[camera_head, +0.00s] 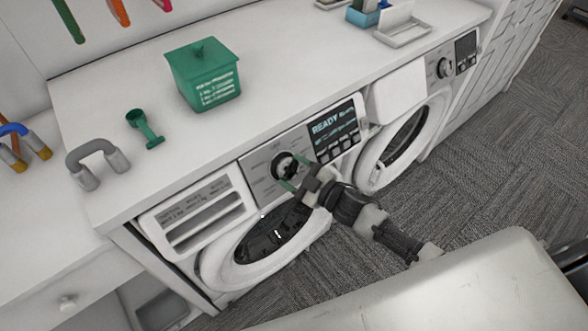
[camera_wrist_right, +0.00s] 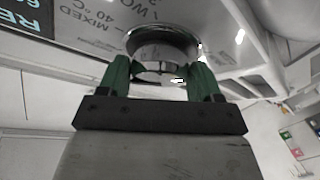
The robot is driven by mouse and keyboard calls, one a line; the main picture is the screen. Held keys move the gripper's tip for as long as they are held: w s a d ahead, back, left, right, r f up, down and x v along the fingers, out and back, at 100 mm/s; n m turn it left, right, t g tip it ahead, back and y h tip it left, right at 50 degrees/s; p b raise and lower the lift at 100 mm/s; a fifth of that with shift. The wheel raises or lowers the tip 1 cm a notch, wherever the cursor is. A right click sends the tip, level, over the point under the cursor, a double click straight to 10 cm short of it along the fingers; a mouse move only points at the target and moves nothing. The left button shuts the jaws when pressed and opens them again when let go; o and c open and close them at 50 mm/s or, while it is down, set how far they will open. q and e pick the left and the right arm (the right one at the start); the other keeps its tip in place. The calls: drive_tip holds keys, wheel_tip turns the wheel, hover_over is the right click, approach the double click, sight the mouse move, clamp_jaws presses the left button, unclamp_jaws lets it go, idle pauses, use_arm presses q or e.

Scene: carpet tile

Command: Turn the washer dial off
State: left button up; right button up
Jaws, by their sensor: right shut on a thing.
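The washer dial (camera_head: 285,165) is a round, dark and silvery knob on the control panel of the left washer (camera_head: 258,184). In the right wrist view the dial (camera_wrist_right: 163,40) shows as a shiny round knob between green fingers. My right gripper (camera_head: 289,174) reaches the dial from the right, and its fingers (camera_wrist_right: 160,75) are shut on the dial's sides. The washer display (camera_head: 334,130) right of the dial reads "READY". The dial's pointer mark is too small to read. My left gripper is in neither view.
A second washer (camera_head: 405,130) stands to the right. The white counter above holds a green box (camera_head: 204,77), a green scoop (camera_head: 146,129) and a grey handle-shaped object (camera_head: 97,163). The round washer door (camera_head: 266,247) sits below the dial. Grey carpet (camera_head: 470,150) lies in front.

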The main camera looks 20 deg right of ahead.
drive_tip(key=n+g+p, duration=0.1)
drive_tip(key=n, duration=0.1)
drive_tip(key=n+g+y+p, duration=0.1)
drive_tip(key=n, duration=0.1)
drive_tip(key=n+g+p, duration=0.1)
drive_tip(key=n, duration=0.1)
drive_tip(key=shift+w+d+r+n, duration=0.2)
drive_tip(key=shift+r+n, duration=0.15)
drive_tip(key=shift+n, duration=0.05)
drive_tip(key=shift+n+g+p, duration=1)
drive_tip(key=shift+n+p, duration=0.2)
drive_tip(key=shift+n, duration=0.7)
drive_tip(key=shift+f, duration=0.1)
drive_tip(key=o, duration=0.9)
drive_tip(key=b+v, duration=0.2)
drive_tip(key=v, duration=0.8)
drive_tip(key=shift+s+d, duration=0.15)
drive_tip(key=shift+d, duration=0.2)
